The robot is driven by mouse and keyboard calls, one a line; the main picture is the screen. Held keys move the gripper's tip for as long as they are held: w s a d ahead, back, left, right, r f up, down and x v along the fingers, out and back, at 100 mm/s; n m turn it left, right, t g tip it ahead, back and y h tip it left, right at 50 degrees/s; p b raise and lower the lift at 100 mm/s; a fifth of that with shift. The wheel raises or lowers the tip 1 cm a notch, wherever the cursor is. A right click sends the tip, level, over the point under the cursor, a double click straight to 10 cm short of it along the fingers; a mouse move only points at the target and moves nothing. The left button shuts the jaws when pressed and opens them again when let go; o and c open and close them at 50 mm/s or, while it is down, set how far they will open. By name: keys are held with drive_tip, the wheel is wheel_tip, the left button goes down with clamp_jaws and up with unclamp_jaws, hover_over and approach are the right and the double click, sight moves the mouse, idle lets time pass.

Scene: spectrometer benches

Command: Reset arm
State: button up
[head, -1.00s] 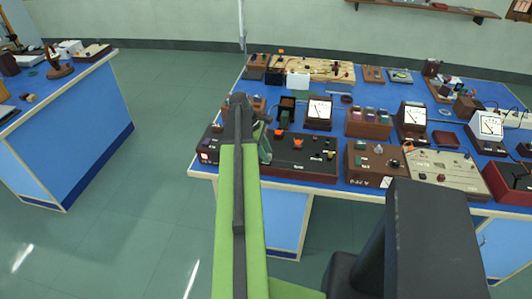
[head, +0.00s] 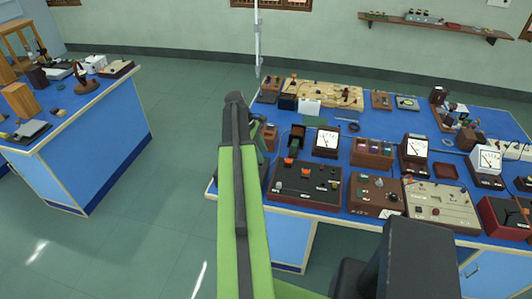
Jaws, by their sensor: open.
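My green and dark grey arm rises up the middle of the head view, in front of the left end of the blue-topped bench (head: 228,186). My gripper (head: 262,138) is mostly hidden behind the arm's upper end. Only a greyish part shows at its right side, open, with nothing seen in it. In the picture it overlaps the bench's left end, close to a dark control box with orange knobs (head: 305,186). I cannot tell how high it is above the bench.
The bench is crowded with meters (head: 326,141), brown boxes (head: 373,152) and a wooden circuit board (head: 325,92). A second blue bench (head: 100,150) stands at left, with open green floor (head: 160,210) between. A wall shelf (head: 435,25) hangs at the back right.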

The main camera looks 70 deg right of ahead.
idle(0.4)
drive_tip(key=w+a+f+n+t+h+b, duration=0.1)
drive_tip(key=w+a+f+n+b, duration=0.15)
drive_tip(key=w+a, duration=1.05)
drive_tip(key=w+a+f+n+h+b, duration=0.1)
drive_tip(key=w+a+n, duration=0.3)
drive_tip(key=w+a, duration=0.9)
drive_tip(key=w+a+f+m+t+y, duration=0.1)
drive_tip(key=a+m, duration=0.3)
drive_tip(key=a, duration=1.3)
drive_tip(key=w+a+f+m+t+y+b, duration=0.1)
drive_tip(key=w+a+f+m+t, duration=0.1)
drive_tip(key=a, duration=1.5)
drive_tip(key=shift+w+a+m+y+b, duration=0.35)
drive_tip(key=shift+w+m, duration=0.25)
drive_tip(key=shift+m, duration=0.35)
